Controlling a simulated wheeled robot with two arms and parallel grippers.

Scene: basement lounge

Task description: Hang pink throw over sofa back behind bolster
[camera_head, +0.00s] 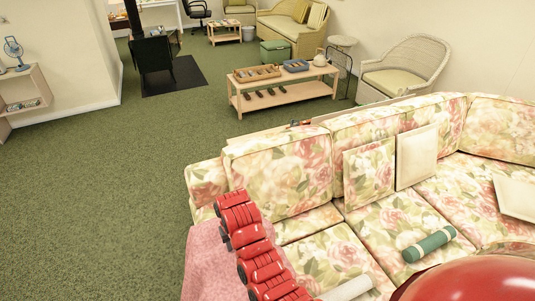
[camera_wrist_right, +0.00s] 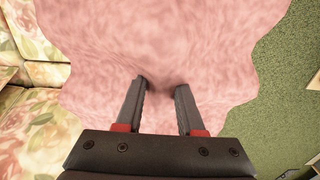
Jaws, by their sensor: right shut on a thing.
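The pink throw (camera_head: 212,262) shows at the bottom of the head view, left of the floral sofa (camera_head: 285,170), partly behind my red arm links. In the right wrist view the throw (camera_wrist_right: 160,35) fills most of the picture. My right gripper (camera_wrist_right: 162,86) holds it, with a fold between its fingers, which are a little apart. A green bolster (camera_head: 429,244) lies on the sofa seat in front of the back cushions. My left gripper is not in view.
Square cushions (camera_head: 369,172) lean on the sofa back, and a pale cushion (camera_head: 516,197) lies at right. Beyond the sofa stands a wooden coffee table (camera_head: 285,93) and a wicker chair (camera_head: 405,70). Green carpet (camera_head: 100,200) at left is clear.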

